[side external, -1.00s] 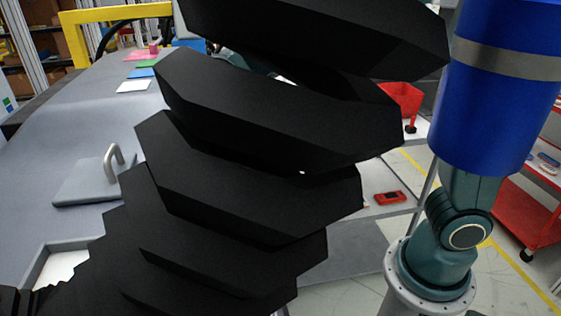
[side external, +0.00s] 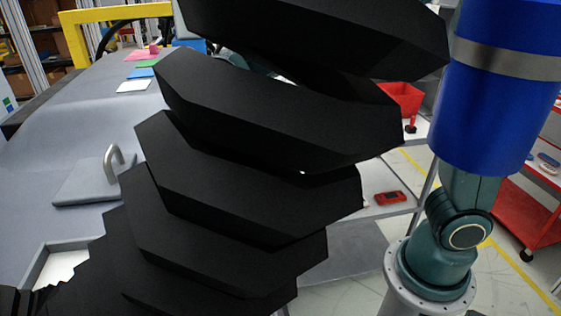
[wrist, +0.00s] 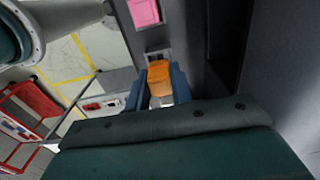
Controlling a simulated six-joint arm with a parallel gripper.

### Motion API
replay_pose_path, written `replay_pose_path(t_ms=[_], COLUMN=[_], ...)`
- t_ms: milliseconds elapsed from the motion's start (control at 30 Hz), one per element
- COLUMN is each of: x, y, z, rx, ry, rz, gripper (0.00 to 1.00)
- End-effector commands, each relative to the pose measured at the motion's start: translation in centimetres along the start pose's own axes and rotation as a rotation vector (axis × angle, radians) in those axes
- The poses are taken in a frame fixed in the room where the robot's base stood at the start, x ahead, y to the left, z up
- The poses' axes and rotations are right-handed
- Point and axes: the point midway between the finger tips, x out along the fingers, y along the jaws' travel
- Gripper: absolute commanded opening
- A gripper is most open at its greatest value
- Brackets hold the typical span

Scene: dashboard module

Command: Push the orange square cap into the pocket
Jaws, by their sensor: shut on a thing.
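The orange square cap (wrist: 159,78) is in the wrist view, between the two blue fingers of my gripper (wrist: 158,88). My gripper is shut on it, with one finger at each side. A small pale grey recess or fitting (wrist: 155,55) shows just beyond the cap; I cannot tell if it is the pocket, or if the cap touches it. The side external view shows neither the cap nor my gripper; large black slats hide much of the middle there.
Black slats (side external: 270,120) fill the side external view's middle. On the grey dashboard (side external: 60,120) are a grey plate with a handle (side external: 90,185), a white-floored recess (side external: 62,266) and coloured squares. A pink square (wrist: 145,12) lies beyond the cap. A red bin (side external: 402,98) stands behind.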

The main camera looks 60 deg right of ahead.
Motion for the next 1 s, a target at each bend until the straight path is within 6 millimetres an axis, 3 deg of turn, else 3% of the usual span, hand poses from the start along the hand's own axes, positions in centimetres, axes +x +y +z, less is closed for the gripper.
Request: replay_pose_path(t_ms=[1000], x=[1.3], y=[0.0], z=[0.0], rx=[0.000], ry=[0.000], rz=[0.000], gripper=[0.02])
